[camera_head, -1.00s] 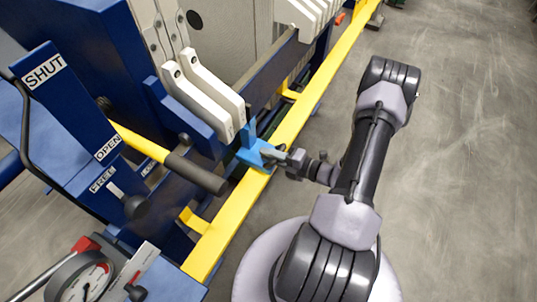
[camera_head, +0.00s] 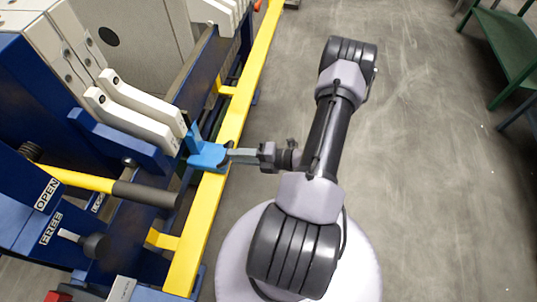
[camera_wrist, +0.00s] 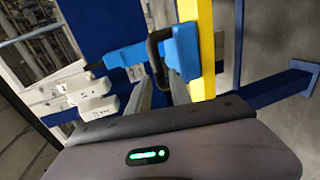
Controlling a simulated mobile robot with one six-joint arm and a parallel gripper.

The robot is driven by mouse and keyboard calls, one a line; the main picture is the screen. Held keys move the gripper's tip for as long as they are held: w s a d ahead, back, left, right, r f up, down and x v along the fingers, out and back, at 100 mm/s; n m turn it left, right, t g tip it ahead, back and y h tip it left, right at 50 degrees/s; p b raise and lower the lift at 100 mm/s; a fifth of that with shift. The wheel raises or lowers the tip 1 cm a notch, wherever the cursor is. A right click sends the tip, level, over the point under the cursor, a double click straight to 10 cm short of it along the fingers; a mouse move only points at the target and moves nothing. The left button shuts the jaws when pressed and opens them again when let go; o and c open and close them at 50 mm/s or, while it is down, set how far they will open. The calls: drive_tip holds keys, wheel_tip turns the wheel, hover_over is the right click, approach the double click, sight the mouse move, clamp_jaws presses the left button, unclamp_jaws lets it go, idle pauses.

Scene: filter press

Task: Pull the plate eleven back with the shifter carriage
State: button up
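The light-blue shifter carriage (camera_head: 207,154) sits on the yellow rail (camera_head: 212,195), beside two cream filter plates (camera_head: 140,112). In the wrist view the blue carriage (camera_wrist: 184,52) carries a black loop handle (camera_wrist: 153,48). My gripper (camera_head: 232,155) reaches it from the right; in the wrist view its two grey fingers (camera_wrist: 160,80) converge on the handle's near leg and appear shut on it. The plate handles (camera_wrist: 92,90) show at left in the wrist view, with labels too small to read. I cannot tell which plate is eleven.
A yellow lever with a black grip (camera_head: 145,192) juts out at left, near the OPEN and FREE labels. More cream plates (camera_head: 215,15) stand farther along the press. Green and blue tables (camera_head: 505,45) are at upper right. The grey floor right of my arm is clear.

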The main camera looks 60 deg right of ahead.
drive_tip(key=p+v, duration=0.1)
drive_tip(key=v, duration=0.9)
drive_tip(key=shift+s+d+p, duration=0.15)
drive_tip(key=shift+s+p, duration=0.2)
drive_tip(key=shift+s, duration=0.05)
